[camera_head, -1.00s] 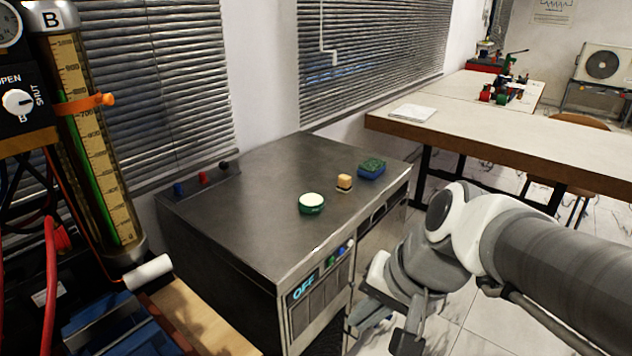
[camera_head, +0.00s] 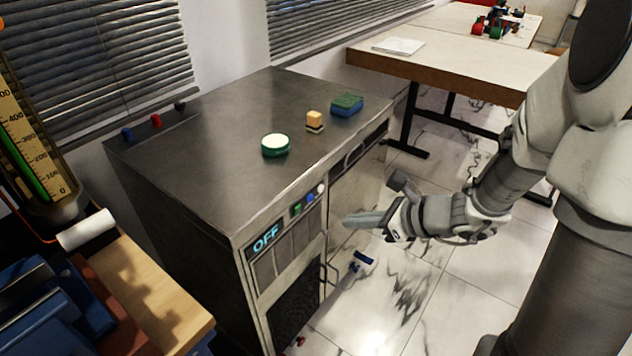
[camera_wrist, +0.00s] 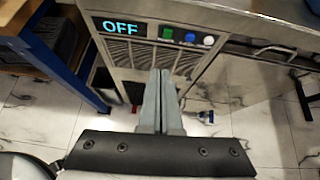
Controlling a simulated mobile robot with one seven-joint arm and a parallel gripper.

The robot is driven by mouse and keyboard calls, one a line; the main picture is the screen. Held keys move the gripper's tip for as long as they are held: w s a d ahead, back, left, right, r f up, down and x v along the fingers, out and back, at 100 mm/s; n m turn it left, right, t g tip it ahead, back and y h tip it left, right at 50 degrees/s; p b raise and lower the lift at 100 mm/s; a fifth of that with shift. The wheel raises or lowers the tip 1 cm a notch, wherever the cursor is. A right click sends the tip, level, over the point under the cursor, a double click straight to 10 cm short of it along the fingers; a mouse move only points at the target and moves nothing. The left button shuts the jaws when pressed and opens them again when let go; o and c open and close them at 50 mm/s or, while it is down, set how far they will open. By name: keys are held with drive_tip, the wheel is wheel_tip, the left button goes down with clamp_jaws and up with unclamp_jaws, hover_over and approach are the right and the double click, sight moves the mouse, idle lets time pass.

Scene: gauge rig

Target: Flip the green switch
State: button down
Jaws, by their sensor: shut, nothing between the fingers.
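My gripper (camera_head: 347,220) is shut and empty, in front of the cabinet and right of the switch in the head view. In the wrist view my gripper (camera_wrist: 160,75) points toward the panel below the switch. I cannot tell the gap.
A round green-and-white tin (camera_head: 276,145), a yellow block (camera_head: 314,121) and a blue-green sponge (camera_head: 346,105) lie on the cabinet top. A wooden bench (camera_head: 150,300) stands at left. Open tiled floor lies at right.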

drive_tip(key=shift+w+d+f+m, duration=0.3)
drive_tip(key=shift+w+d+m, duration=0.05)
drive_tip(key=shift+m, duration=0.05)
drive_tip(key=b, duration=0.4)
approach(298, 211)
drive_tip(key=shift+x, duration=2.95)
